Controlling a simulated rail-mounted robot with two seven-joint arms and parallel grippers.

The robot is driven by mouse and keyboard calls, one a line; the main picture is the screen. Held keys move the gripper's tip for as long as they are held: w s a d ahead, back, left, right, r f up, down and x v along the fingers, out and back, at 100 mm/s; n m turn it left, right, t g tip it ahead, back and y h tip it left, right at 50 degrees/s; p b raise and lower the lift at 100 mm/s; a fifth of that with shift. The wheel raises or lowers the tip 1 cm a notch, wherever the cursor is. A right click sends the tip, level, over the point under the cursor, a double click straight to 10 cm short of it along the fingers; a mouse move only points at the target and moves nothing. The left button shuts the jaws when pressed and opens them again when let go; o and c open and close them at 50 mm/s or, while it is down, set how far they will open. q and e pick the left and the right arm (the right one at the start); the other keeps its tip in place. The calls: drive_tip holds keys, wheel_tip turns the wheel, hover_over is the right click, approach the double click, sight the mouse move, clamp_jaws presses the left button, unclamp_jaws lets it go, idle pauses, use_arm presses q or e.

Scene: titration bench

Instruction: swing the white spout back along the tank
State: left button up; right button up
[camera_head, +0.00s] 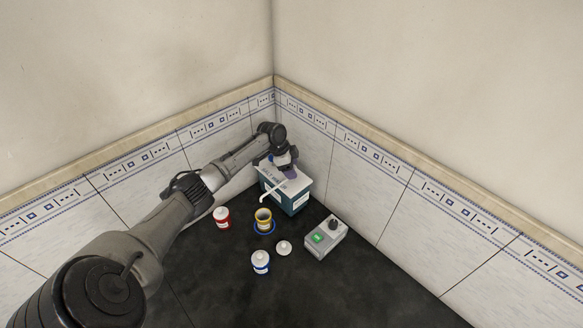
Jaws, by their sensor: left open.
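The tank (299,203) is a teal box with a white, lettered top, standing in the corner of the bench. My left arm reaches in from the lower left. My left gripper (287,168) is open at the back of the tank's top, behind the spout and apart from it. My right gripper is out of view.
Tiled walls close in behind; the front bench is clear.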

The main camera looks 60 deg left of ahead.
use_arm(q)
drive_tip(key=shift+f, duration=0.1)
drive_tip(key=shift+w, duration=0.1)
clamp_jaws()
idle(0.6)
